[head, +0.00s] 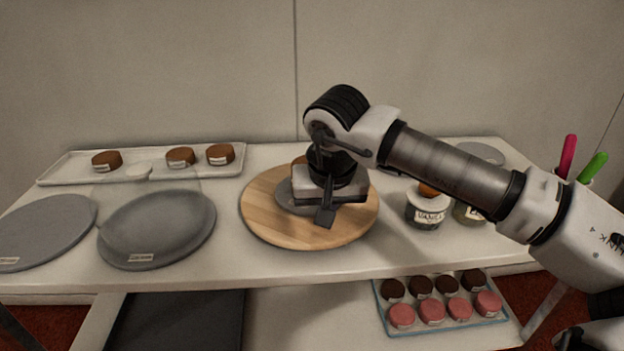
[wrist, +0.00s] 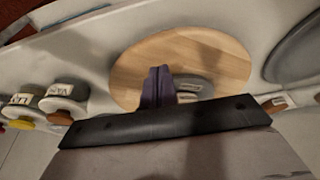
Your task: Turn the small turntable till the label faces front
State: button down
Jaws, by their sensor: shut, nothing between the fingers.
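A round wooden board (head: 265,215) lies in the middle of the table. A small grey disc (head: 288,196), which looks like the small turntable, sits on it, mostly hidden behind my gripper. In the wrist view the grey disc (wrist: 197,83) shows just beside my fingers, with a white label (wrist: 187,97) near its lower side; its text is too small to read. In the head view I cannot see this label. My gripper (head: 325,217) is shut and empty, fingers pointing down over the board beside the disc. I cannot tell whether they touch it.
Two grey discs (head: 45,230) (head: 160,235) lie at left, the second under a clear dome. A tray (head: 70,172) of brown cakes stands behind them. Jars (head: 428,212) stand close to the board's right. A lower shelf holds a tray of cakes (head: 432,312).

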notch_tip(320, 180, up, 6)
jog(key=p, duration=0.4)
dwell(0.3)
jog(key=a+f+p, duration=0.1)
jog(key=a+p, duration=0.3)
jog(key=p, duration=0.1)
jog(key=w+a+f+p, duration=0.1)
jog(key=a+p, duration=0.2)
jog(key=shift+f, duration=0.3)
notch_tip(320, 180, down, 5)
jog(key=shift+r+b, duration=0.1)
jog(key=shift+b, duration=1.1)
jog(key=shift+w+f+b, duration=0.1)
jog(key=shift+f+b, duration=0.2)
jog(key=shift+b, duration=0.1)
